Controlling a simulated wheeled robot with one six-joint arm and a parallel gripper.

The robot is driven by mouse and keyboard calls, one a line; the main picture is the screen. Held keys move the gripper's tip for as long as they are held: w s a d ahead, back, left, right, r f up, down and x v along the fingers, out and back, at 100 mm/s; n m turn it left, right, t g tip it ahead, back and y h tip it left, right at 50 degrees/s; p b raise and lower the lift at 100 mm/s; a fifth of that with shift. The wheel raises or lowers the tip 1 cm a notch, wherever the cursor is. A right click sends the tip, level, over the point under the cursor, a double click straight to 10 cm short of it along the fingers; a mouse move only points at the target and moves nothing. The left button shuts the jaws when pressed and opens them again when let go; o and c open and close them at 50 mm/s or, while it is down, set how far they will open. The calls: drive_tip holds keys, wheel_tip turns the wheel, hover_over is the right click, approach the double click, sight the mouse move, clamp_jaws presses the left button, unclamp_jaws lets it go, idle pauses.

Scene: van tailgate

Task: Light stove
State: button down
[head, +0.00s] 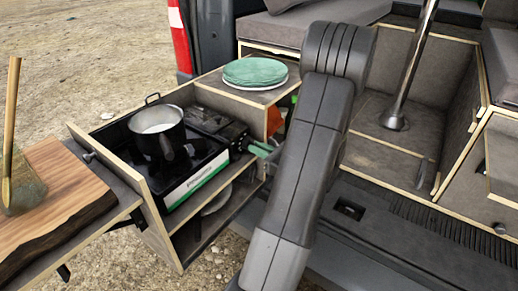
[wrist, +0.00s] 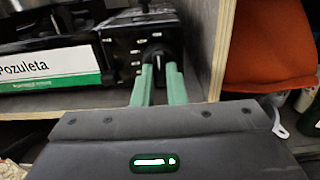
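The camping stove (head: 205,175) is a black unit with a white and green front strip, set in a pull-out wooden drawer. Its dark control knob (wrist: 156,52) is on the front panel at the right end, in the wrist view. My gripper (head: 254,147) is at that end of the stove, its green fingers pointing at the panel. In the wrist view the fingertips (wrist: 160,68) are at the knob, with a narrow gap between them. I cannot tell whether they press on it. A black pot (head: 158,135) stands on the stove. No flame is visible.
Green plates (head: 255,72) are stacked on the shelf behind. A wooden board (head: 50,200) with a glass jar is at the left. A wooden panel (wrist: 222,50) stands close right of the fingers, with an orange item (wrist: 268,45) beyond it.

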drive_tip(key=shift+f+n+b, duration=0.15)
drive_tip(key=shift+n+b, duration=0.15)
drive_tip(key=shift+b, duration=0.15)
drive_tip(key=shift+r+n+b, duration=0.2)
drive_tip(key=shift+n+b, duration=11.6)
drive_tip(key=shift+b, duration=1.6)
drive_tip(key=c, duration=1.5)
unclamp_jaws()
drive_tip(key=shift+o, duration=0.2)
drive_tip(key=shift+d+r, duration=0.1)
